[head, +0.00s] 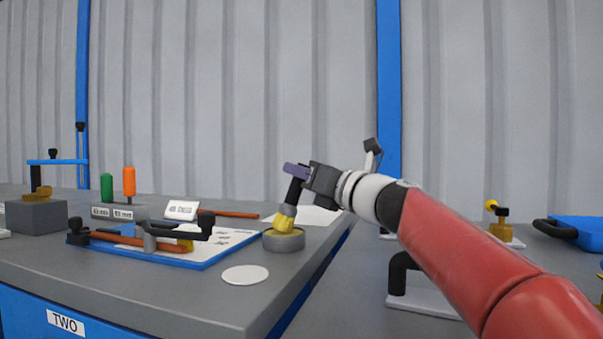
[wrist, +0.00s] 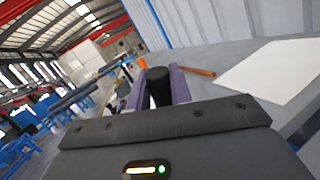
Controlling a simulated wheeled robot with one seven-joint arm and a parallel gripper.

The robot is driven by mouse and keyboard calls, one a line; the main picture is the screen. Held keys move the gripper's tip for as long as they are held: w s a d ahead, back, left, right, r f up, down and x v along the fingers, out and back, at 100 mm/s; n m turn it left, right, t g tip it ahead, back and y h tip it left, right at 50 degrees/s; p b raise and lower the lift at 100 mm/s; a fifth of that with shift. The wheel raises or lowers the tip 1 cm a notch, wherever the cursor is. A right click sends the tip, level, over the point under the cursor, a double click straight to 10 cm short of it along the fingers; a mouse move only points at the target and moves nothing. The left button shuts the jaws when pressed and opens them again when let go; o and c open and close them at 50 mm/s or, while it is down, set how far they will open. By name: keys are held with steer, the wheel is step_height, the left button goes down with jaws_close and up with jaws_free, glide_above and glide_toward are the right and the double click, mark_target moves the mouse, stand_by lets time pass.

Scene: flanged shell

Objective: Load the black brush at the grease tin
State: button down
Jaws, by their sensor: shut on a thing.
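The black brush (head: 293,192) is upright with a slight tilt, its black handle in my gripper (head: 298,172). Below the handle are a grey ferrule and yellow bristles. The bristles point down into the opening of the grey round grease tin (head: 283,243). The tin stands near the right edge of the grey worktop. Whether the bristle tips touch the tin's bottom is hidden by its rim. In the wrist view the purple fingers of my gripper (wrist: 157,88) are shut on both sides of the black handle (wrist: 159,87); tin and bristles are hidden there.
A white disc (head: 245,275) lies in front of the tin. A blue tray (head: 205,262) with a clamp-like tool stands to its left. Green (head: 106,187) and orange (head: 129,181) handles stand behind. A white sheet (head: 308,215) lies behind the tin. A gap separates the two worktops.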

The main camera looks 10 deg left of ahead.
steer(key=shift+w+f, duration=0.1)
steer(key=shift+f, duration=0.05)
step_height(320, 180, up, 7)
steer(key=p, duration=0.7)
stand_by(0.5)
